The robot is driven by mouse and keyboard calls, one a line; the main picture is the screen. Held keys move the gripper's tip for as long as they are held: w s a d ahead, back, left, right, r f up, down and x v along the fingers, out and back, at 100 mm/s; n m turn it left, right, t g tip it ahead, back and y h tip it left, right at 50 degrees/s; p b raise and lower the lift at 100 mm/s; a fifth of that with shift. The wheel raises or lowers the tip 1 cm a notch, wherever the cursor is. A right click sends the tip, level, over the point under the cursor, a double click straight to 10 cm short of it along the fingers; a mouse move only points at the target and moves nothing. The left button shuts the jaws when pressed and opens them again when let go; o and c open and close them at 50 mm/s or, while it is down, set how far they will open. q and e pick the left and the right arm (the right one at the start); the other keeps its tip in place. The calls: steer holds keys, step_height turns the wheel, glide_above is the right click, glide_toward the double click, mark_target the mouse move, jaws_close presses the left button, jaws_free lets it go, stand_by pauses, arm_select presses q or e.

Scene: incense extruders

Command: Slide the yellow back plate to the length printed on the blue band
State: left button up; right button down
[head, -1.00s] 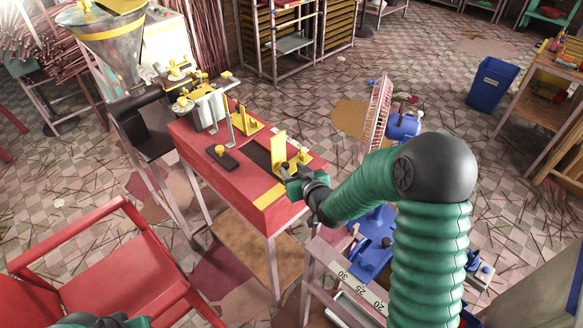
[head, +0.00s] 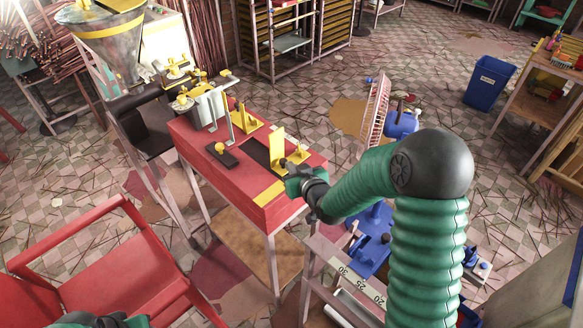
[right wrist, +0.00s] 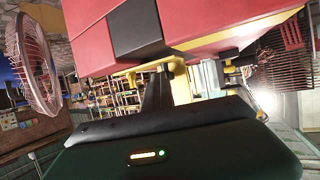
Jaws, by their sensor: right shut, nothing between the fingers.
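The yellow back plate (head: 277,150) stands upright on the red-topped bench (head: 215,172), towards its right end. My right gripper (head: 289,181) is beside the foot of the plate, at the bench's near right edge. In the right wrist view its dark fingers (right wrist: 158,95) are shut and empty, close to a yellow part (right wrist: 150,67) below the red body; whether they touch it I cannot tell. My left gripper (head: 95,320) is only partly in view at the bottom left, and its jaws cannot be made out. I cannot make out a blue band with a printed length.
A black block with a yellow knob (head: 222,154) and another yellow bracket (head: 243,118) sit on the bench. A stand with a white scale (head: 355,283) and blue parts is at the lower right. A red chair (head: 95,265) is at the left. A blue bin (head: 491,82) stands far right.

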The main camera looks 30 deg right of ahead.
steer(key=shift+a, duration=0.1)
stand_by(0.5)
steer(key=c, duration=1.5)
jaws_free()
steer(key=shift+w, duration=0.1)
